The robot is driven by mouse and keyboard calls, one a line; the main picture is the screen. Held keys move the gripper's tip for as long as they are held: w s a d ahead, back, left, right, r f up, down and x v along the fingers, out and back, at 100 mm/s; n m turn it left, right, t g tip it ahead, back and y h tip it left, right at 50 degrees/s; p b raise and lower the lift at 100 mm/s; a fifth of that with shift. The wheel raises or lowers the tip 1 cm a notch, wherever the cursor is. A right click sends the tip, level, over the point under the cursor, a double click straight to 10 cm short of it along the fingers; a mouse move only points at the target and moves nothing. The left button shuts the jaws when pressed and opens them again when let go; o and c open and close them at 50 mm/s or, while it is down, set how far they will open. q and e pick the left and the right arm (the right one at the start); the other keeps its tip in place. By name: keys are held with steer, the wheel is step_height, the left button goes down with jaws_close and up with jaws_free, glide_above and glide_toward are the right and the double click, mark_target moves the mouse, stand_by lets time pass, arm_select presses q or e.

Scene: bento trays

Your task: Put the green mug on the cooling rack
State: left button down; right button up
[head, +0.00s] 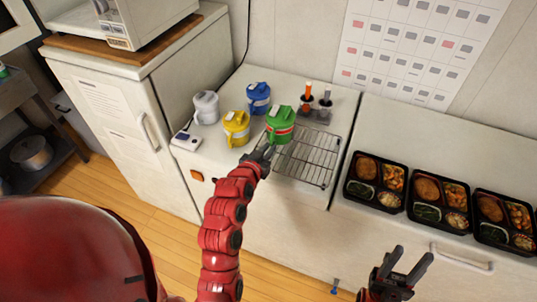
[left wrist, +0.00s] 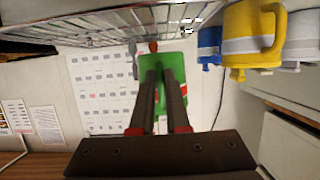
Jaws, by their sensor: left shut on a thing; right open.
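The green mug (head: 280,127) has a red and white band. It shows at the left back of the wire cooling rack (head: 318,158) in the head view. My left gripper (head: 262,153) is shut on the mug from the front. In the left wrist view, which looks upside down, the mug (left wrist: 181,92) is partly hidden behind the fingers (left wrist: 164,75). The rack (left wrist: 100,30) shows along the top there. I cannot tell whether the mug touches the rack. My right gripper (head: 408,265) is open and empty, low in front of the counter.
A yellow mug (head: 236,127), a blue mug (head: 258,97) and a white mug (head: 206,107) stand left of the green mug. Orange- and dark-handled tools (head: 307,93) stand behind the rack. Several filled bento trays (head: 376,205) line the counter at right. The rack's middle and right are clear.

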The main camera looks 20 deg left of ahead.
arm_select(q)
steer(key=shift+w+f, duration=0.1)
steer(key=shift+w, duration=0.1)
step_height(320, 180, down, 3)
steer(key=shift+r+p, duration=0.1)
steer(key=shift+p, duration=0.9)
steer(key=shift+f, duration=0.3)
steer(key=c, duration=0.9)
jaws_free()
steer(key=shift+s, duration=0.1)
steer(key=shift+r, duration=0.15)
